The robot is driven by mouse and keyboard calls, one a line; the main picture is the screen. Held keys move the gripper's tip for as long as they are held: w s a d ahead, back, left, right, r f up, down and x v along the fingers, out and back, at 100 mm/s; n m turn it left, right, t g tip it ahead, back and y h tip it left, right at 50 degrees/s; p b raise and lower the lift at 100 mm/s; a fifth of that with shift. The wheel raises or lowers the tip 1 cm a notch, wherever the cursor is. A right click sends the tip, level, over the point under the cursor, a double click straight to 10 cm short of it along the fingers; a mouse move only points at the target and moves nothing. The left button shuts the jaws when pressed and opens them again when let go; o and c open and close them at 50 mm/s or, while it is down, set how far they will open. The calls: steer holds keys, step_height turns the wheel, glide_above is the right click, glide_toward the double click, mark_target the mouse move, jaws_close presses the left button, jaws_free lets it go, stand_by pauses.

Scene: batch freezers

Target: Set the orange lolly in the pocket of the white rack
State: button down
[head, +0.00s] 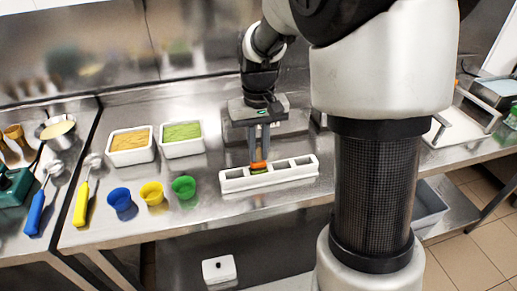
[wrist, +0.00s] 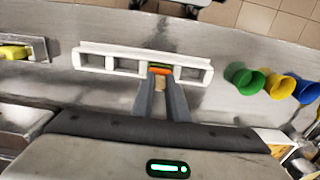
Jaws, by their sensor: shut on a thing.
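The white rack (head: 290,177) is a long block on the steel counter with a row of square pockets; it also shows in the wrist view (wrist: 110,50). My gripper (head: 259,156) points down over it, shut on the orange lolly (head: 259,166). In the wrist view my gripper (wrist: 159,88) has its fingers around the lolly's pale stick, with the orange body (wrist: 160,71) at the second pocket from the left in the head view. I cannot tell whether the lolly rests on the pocket's floor. The other pockets look empty.
Blue (head: 120,201), yellow (head: 152,193) and green (head: 184,187) cups stand left of the rack. Two white tubs, orange-filled (head: 130,158) and green-filled (head: 182,149), sit behind them. A yellow-handled scoop (head: 81,204) lies farther left. Bare counter lies in front of the rack.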

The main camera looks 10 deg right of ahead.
steer(key=shift+f, duration=0.2)
stand_by(0.4)
steer(key=c, duration=1.7)
jaws_free()
steer(key=shift+o, duration=0.2)
step_height(320, 180, up, 17)
steer(key=p, duration=0.2)
steer(key=shift+r, duration=0.2)
